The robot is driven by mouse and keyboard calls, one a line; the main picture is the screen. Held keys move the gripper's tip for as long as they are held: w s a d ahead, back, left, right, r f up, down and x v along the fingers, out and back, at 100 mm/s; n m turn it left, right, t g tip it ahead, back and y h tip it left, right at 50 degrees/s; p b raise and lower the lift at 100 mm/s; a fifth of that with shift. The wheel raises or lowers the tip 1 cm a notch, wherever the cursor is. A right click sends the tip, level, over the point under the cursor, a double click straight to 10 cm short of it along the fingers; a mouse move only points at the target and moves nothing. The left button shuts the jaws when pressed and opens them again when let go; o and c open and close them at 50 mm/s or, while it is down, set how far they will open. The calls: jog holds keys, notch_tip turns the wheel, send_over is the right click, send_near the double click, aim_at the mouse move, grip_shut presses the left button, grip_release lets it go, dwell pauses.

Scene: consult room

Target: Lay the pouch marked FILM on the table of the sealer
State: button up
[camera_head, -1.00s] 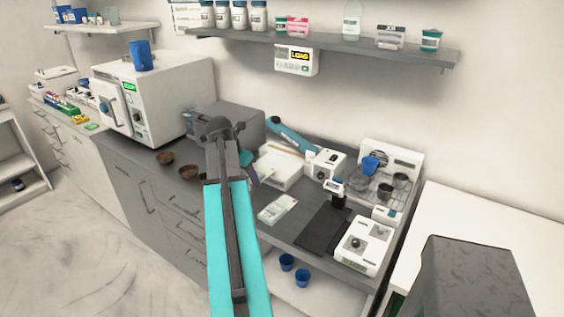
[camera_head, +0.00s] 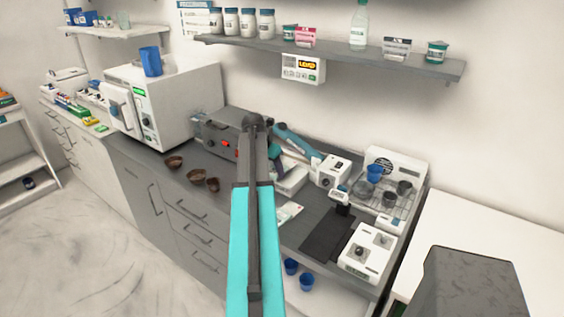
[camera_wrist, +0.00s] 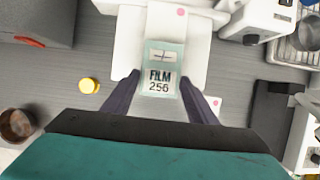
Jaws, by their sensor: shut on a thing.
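The pouch marked FILM (camera_wrist: 161,85), pale green-grey with "256" under the word, is held between the two dark fingers of my gripper (camera_wrist: 160,92) in the wrist view. My gripper is shut on it. Behind the pouch is the white table of the sealer (camera_wrist: 127,45); the gap between them cannot be judged. In the head view the sealer's table (camera_head: 294,181) and its blue arm (camera_head: 296,140) show just right of my arm. My arm hides the pouch and most of my gripper there.
A grey box with red switches (camera_head: 213,136) stands left of the sealer, with brown bowls (camera_head: 196,176) in front. A yellow cap (camera_wrist: 90,87) lies left of my gripper. A dark mat (camera_head: 326,234) and white devices (camera_head: 367,250) stand to the right.

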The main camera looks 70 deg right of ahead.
jog(key=shift+s+d, duration=0.2)
jog(key=shift+d, duration=0.45)
jog(key=shift+s+d, duration=0.15)
jog(key=shift+d, duration=0.5)
jog(key=shift+p, duration=0.3)
jog(key=shift+s+d+p, duration=0.25)
jog(key=shift+d+p, duration=0.2)
jog(key=shift+d, duration=0.55)
jog(key=shift+s+d+p, duration=0.2)
jog(key=shift+d+p, duration=0.2)
jog(key=shift+d, duration=0.55)
jog(key=shift+a+f+p, duration=0.1)
jog(key=shift+f+p, duration=0.25)
jog(key=shift+f, duration=0.45)
jog(key=o, duration=1)
jog(key=shift+f, duration=0.1)
jog(key=shift+a+r, duration=0.1)
jog(key=shift+r, duration=0.15)
